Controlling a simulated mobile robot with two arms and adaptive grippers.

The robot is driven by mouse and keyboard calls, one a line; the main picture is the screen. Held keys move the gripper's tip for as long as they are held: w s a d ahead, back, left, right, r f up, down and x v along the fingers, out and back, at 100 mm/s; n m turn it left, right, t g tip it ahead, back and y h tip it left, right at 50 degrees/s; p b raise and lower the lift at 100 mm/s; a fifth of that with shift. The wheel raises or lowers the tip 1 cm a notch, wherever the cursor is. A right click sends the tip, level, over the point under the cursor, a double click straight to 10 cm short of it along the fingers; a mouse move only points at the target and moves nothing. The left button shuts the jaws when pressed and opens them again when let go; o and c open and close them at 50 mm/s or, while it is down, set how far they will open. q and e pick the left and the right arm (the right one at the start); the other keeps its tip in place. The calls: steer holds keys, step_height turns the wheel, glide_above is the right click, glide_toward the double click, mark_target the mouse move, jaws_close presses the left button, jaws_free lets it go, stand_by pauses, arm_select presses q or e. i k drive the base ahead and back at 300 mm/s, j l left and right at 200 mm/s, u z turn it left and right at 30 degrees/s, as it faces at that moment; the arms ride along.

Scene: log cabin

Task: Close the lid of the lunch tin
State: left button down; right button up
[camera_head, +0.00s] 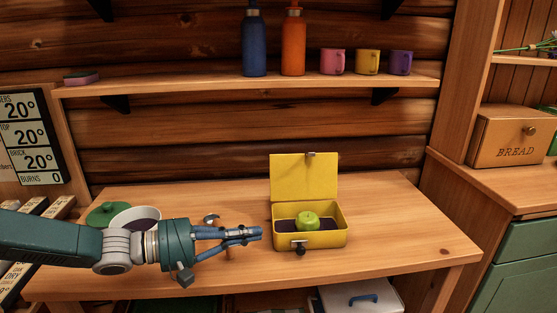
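The yellow lunch tin (325,239) stands on the wooden table with its lid (304,178) raised upright at the back. A small catch shows at the lid's top edge and a dark latch on the tin's front. A green apple (308,221) sits inside on a dark bottom. My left gripper (254,235) is just left of the tin, at about the height of its body, its fingers pointing right. The fingers look close together, but they overlap from this angle and I cannot tell whether they are shut. My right gripper is not in view.
A white bowl (122,213) with dark contents and a green lid (101,214) are behind my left arm. A small hammer-like thing (211,219) is partly hidden by my gripper. The table (400,225) right of the tin is clear. A shelf (200,87) with bottles and mugs runs above.

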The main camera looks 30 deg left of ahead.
mark_target(309, 176)
steer(key=i+j, duration=0.8)
steer(key=i, duration=0.1)
